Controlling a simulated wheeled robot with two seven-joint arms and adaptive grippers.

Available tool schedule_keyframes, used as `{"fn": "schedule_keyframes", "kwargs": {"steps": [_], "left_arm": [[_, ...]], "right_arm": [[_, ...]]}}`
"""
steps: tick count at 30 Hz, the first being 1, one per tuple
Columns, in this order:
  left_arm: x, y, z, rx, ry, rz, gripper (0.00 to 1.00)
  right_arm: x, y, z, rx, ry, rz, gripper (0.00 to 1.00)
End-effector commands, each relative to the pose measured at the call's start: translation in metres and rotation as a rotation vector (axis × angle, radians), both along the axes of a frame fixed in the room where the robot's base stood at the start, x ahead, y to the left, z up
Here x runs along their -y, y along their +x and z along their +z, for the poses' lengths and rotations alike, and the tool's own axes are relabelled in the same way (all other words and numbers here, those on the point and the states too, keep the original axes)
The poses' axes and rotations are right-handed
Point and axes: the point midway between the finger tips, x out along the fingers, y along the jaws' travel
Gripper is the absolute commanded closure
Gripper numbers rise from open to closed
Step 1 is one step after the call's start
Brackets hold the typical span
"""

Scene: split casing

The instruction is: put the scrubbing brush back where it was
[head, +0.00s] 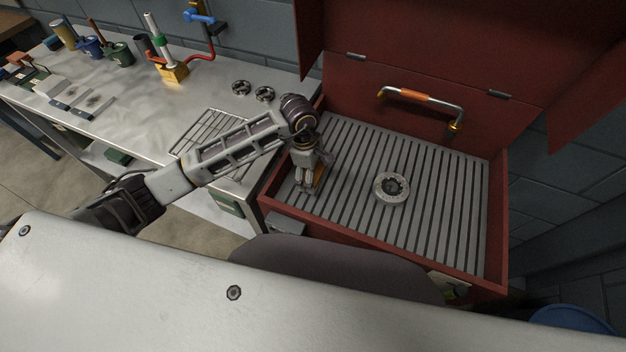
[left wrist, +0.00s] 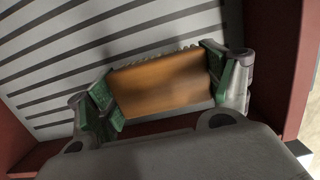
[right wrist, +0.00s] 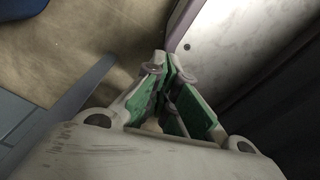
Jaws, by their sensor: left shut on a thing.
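My left gripper (head: 308,186) is over the left part of the red washing basin, shut on the scrubbing brush (head: 320,176). In the left wrist view the brush's brown block (left wrist: 163,84) sits between the green finger pads, with a row of bristles showing along its far edge. The slatted grey floor of the basin lies beyond it; I cannot tell whether the brush touches it. My right gripper (right wrist: 170,92) shows only in the right wrist view, with its fingers close together and nothing seen between them.
A grey ring-shaped part (head: 391,188) lies on the slats in the red basin (head: 499,215). An orange-gripped handle (head: 420,98) is on its raised back. The bench (head: 135,75) at left holds a wire rack (head: 208,138), small round parts (head: 264,94), cups and tools.

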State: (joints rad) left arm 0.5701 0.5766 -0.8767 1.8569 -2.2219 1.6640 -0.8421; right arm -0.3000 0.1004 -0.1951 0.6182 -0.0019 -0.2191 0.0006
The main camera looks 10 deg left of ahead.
Motion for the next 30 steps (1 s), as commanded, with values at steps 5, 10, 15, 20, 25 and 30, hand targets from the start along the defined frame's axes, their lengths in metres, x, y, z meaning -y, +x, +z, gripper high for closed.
{"fn": "schedule_keyframes", "kwargs": {"steps": [5, 10, 15, 20, 25, 30], "left_arm": [[0.000, -0.001, -0.016, -0.004, 0.001, 0.000, 0.46], [0.000, -0.001, -0.032, -0.003, 0.000, 0.000, 0.46], [0.000, 0.000, -0.035, 0.000, 0.000, -0.001, 0.46], [0.000, 0.000, -0.035, 0.000, 0.000, -0.001, 0.46], [0.000, 0.000, -0.037, 0.000, 0.000, -0.001, 0.46], [0.000, 0.000, -0.038, -0.001, 0.000, 0.000, 0.10]], "right_arm": [[0.000, 0.007, 0.003, 0.008, 0.001, 0.000, 1.00], [-0.002, 0.011, 0.004, 0.013, 0.003, 0.000, 1.00], [-0.004, 0.011, 0.004, 0.012, 0.004, 0.000, 1.00], [-0.004, 0.010, 0.004, 0.012, 0.005, 0.000, 1.00], [-0.004, 0.009, 0.002, 0.011, 0.005, 0.000, 1.00], [-0.004, 0.007, 0.001, 0.008, 0.004, 0.000, 1.00]]}}
